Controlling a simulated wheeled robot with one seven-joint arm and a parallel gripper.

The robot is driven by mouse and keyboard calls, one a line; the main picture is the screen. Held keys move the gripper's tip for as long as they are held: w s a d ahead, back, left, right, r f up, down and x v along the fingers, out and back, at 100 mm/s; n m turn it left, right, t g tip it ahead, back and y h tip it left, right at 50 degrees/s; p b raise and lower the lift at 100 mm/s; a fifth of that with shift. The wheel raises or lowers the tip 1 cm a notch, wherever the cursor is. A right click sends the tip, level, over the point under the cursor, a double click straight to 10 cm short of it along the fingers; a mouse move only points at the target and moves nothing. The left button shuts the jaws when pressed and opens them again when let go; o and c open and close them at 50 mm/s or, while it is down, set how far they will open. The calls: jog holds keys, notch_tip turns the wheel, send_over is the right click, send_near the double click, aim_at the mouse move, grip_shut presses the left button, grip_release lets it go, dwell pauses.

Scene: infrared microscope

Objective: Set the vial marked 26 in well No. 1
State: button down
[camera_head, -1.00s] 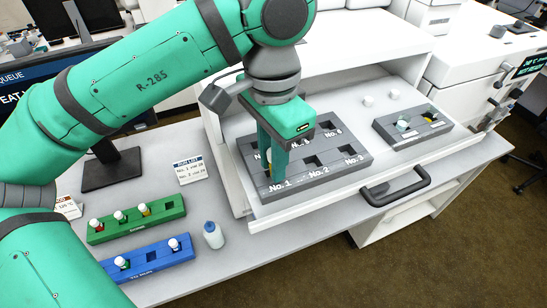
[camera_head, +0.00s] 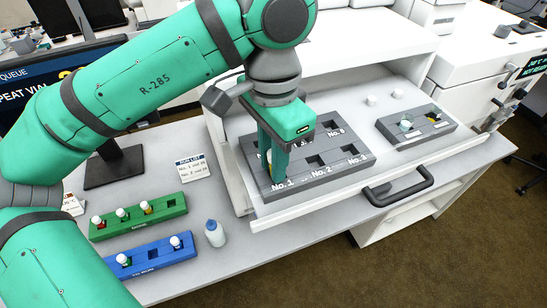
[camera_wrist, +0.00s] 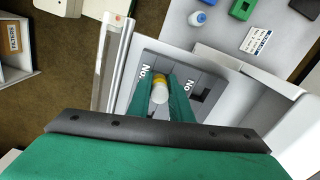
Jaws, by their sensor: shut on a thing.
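My gripper (camera_head: 274,168) points down at the near left corner of the grey well block (camera_head: 318,178), over the spot labelled No. 1. In the wrist view, my gripper (camera_wrist: 161,88) is shut on a vial (camera_wrist: 160,92) with a white cap and a yellow band. Its number cannot be read. The fingers hide most of the vial and well No. 1, so I cannot tell how deep the vial sits. The wells by No. 2 (camera_head: 320,161) and No. 3 (camera_head: 350,149) look empty.
The block lies in an open drawer with a dark handle (camera_head: 398,188). A smaller grey rack (camera_head: 416,124) stands to its right. At left are a green rack (camera_head: 138,217) and a blue rack (camera_head: 150,256) with vials, a small bottle (camera_head: 215,233) and a run list card (camera_head: 193,168).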

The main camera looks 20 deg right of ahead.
jog(key=shift+f, duration=0.15)
dwell(0.3)
jog(key=c, duration=1.1)
grip_release()
jog(key=shift+r, duration=2)
jog(key=shift+s+r, duration=0.1)
jog(key=shift+r, duration=0.95)
jog(key=shift+d, duration=0.1)
